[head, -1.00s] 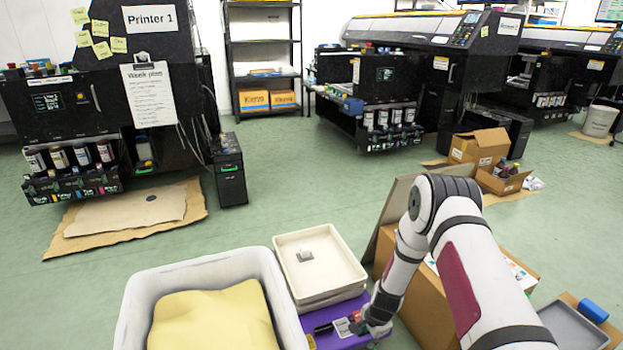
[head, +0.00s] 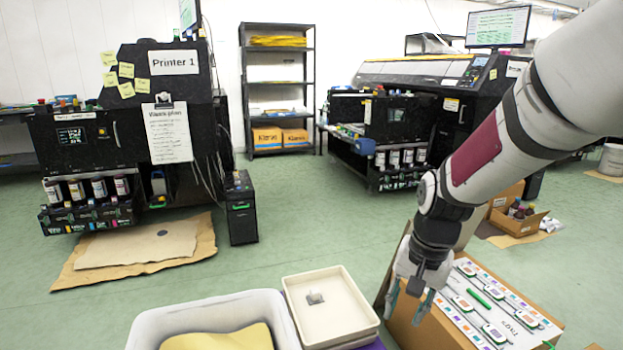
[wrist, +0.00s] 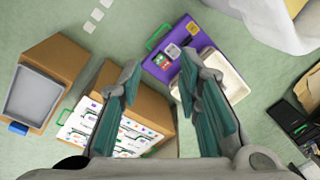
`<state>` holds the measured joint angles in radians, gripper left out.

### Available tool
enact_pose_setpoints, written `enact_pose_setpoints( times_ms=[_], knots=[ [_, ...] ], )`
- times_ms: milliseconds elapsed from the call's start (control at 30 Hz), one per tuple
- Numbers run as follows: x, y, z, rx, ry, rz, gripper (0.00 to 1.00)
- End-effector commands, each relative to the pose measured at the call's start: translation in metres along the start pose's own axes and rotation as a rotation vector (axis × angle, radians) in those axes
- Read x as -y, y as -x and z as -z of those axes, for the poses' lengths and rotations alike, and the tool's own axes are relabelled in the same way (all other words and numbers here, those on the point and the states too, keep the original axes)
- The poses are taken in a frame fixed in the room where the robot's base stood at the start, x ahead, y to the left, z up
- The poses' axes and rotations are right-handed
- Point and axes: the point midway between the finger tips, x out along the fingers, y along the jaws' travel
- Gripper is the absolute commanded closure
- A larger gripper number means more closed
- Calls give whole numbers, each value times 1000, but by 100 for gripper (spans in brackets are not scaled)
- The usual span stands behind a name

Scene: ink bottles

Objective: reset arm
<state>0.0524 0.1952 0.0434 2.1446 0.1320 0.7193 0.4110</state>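My gripper (head: 409,289) hangs at the end of my arm, fingers pointing down, over the left side of a cardboard box. In the wrist view my gripper (wrist: 157,95) shows two teal fingers spread wide apart with nothing between them. The box (head: 434,325) has a printed sheet (head: 492,310) with labelled rows on its top. The box also shows below the fingers in the wrist view (wrist: 152,104). The fingers appear above the box and apart from it.
A cream tray (head: 335,318) stands left of the box, beside a white bin (head: 170,318) with yellow material. Printer 1 (head: 95,140) stands at left, another printer (head: 440,85) at back right. A small open carton (head: 519,223) holds bottles.

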Motion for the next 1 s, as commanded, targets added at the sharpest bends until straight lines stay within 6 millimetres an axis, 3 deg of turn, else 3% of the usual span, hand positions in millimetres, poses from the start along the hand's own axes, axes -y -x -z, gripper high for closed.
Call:
enact_pose_setpoints(
  times_ms=[33, 200, 500, 700, 1000],
  knots=[
    [-6, 19, -14, -6, 32, -3, 69],
    [-29, 66, -62, 2, 133, -23, 69],
    [-82, 119, -155, 18, 301, -63, 69],
    [-115, 133, -206, 30, 388, -86, 69],
    [-149, 135, -256, 43, 475, -108, 69]
  ],
)
